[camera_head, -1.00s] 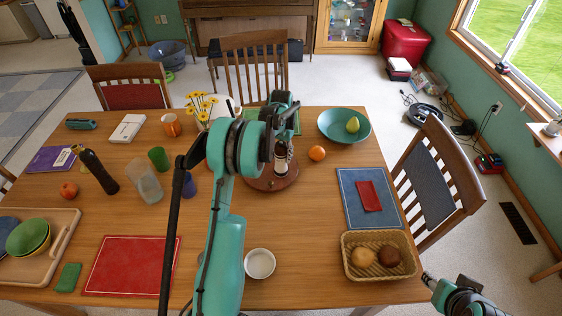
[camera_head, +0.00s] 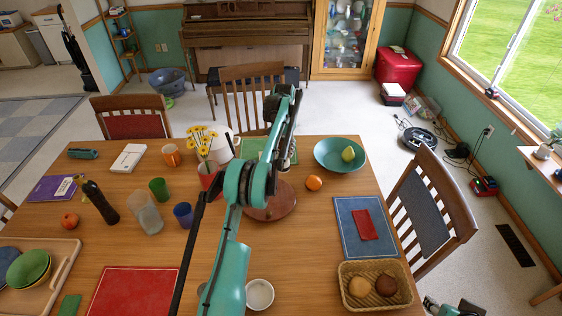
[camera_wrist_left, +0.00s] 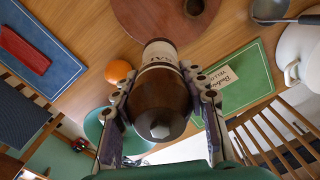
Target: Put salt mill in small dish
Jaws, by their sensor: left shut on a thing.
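The salt mill (camera_wrist_left: 160,90) is dark brown wood with a pale label reading "SAL" in the left wrist view. My left gripper (camera_wrist_left: 163,100) is shut on it, one finger on each side, and holds it above the table. In the head view my left gripper (camera_head: 291,150) is past the round wooden board (camera_head: 272,203), and the arm hides most of the mill. A small white dish (camera_head: 260,294) sits near the table's front edge, just right of my left arm, and looks empty. Only a bit of my right arm shows at the bottom right; its gripper is out of view.
An orange (camera_head: 313,183) and a teal bowl (camera_head: 326,162) with a pear lie right of the gripper. A flower vase (camera_head: 208,178) and cups stand left of the arm. A basket (camera_head: 352,299) with rolls is right of the dish. Bare table lies between board and dish.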

